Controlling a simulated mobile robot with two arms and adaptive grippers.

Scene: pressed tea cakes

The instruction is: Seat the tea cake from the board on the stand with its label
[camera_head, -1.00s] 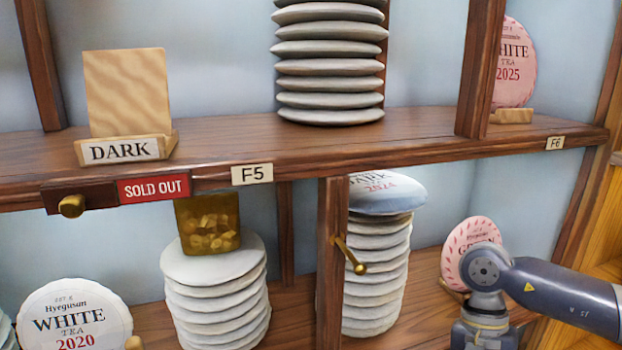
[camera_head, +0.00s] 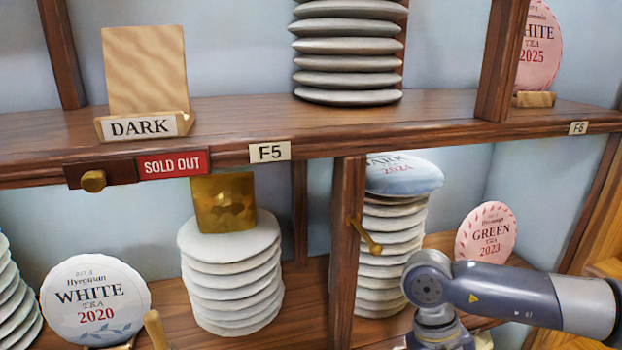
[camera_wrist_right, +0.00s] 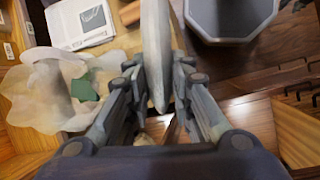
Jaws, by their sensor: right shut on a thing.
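A wooden stand (camera_head: 186,122) with a DARK label (camera_head: 142,127) sits on the upper shelf at left in the head view. A plain wooden panel (camera_head: 145,68) stands upright at it, and no tea cake is on it. In the right wrist view, my right gripper (camera_wrist_right: 159,75) is shut on a pale tea cake (camera_wrist_right: 156,35), seen edge-on between the fingers. Its printed face cannot be read. In the head view my right arm shows low at right, its fingers and the cake out of frame. My left gripper is not in view.
Labelled cakes WHITE 2020 (camera_head: 95,300), GREEN 2023 (camera_head: 487,232) and WHITE 2025 (camera_head: 538,45) stand on the shelves. Stacks of cakes (camera_head: 230,275) and wooden uprights (camera_head: 345,250) crowd the shelves. A SOLD OUT sign (camera_head: 172,164) hangs below the stand. A grey bin (camera_wrist_right: 230,20) shows in the wrist view.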

